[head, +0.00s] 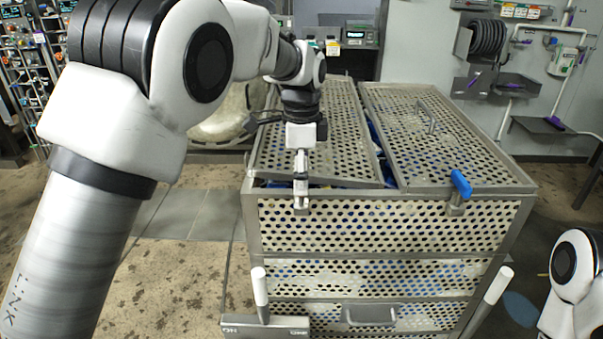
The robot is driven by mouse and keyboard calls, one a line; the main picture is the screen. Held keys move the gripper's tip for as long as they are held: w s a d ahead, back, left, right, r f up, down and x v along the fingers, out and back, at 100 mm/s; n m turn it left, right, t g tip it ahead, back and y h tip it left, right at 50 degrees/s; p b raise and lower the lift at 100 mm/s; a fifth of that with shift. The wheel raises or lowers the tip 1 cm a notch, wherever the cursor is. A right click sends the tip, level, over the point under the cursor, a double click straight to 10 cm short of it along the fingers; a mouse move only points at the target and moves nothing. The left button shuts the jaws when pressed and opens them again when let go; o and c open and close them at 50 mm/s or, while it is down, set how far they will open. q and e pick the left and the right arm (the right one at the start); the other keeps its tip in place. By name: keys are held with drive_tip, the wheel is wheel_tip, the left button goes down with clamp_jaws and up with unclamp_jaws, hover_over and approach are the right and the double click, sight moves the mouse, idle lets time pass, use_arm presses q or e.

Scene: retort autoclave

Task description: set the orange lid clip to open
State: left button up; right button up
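The perforated metal crate (380,226) stands in front of me with two perforated lid panels on top, a left panel (320,125) and a right panel (430,130). My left gripper (301,178) points down at the front edge of the left panel. It is over a small metal clip mount (301,204) there. No orange shows at that spot; the orange clip is hidden or out of sight. The fingers are seen edge-on, so their opening and any grip cannot be told. A blue clip (461,184) stands upright on the right panel's front edge. My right gripper is not in view.
Two white-gripped levers, left (260,287) and right (497,286), rise at the crate's lower front. Blue contents show through the gap between the panels. A hose reel (487,40) hangs on the back wall. Floor left of the crate is clear.

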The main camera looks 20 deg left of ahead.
use_arm(q)
drive_tip(key=shift+n, duration=0.3)
drive_tip(key=n, duration=0.3)
drive_tip(key=shift+s+a+f+n, duration=0.1)
drive_tip(key=shift+s+a+n, duration=0.05)
drive_tip(key=shift+a+n, duration=0.15)
drive_tip(key=n, duration=0.4)
drive_tip(key=shift+s+a, duration=0.15)
drive_tip(key=shift+s, duration=0.05)
drive_tip(key=n, duration=0.6)
drive_tip(key=s+n, duration=0.1)
drive_tip(key=n, duration=0.2)
drive_tip(key=shift+s+n, duration=0.1)
drive_tip(key=shift+n, duration=0.3)
drive_tip(key=o, duration=1.1)
